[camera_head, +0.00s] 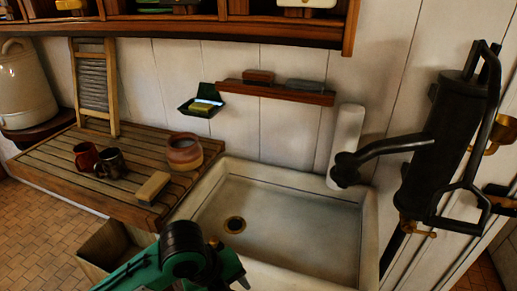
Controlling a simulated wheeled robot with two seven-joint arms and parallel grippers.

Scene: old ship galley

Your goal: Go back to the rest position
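One of my arms (185,262) shows at the bottom edge, a green link with a dark rounded joint, coming in from the lower left in front of the sink's near left corner. No gripper fingers show, so neither gripper can be seen. No held thing is visible. No second arm shows in the head view.
A white sink (290,235) lies right of a slatted wooden drainboard (60,165) bearing two mugs (98,160), a clay pot (184,151) and a brush or block (153,187). A washboard (95,85) leans behind. A black pump (440,140) stands at right; a shelf (200,30) hangs above.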

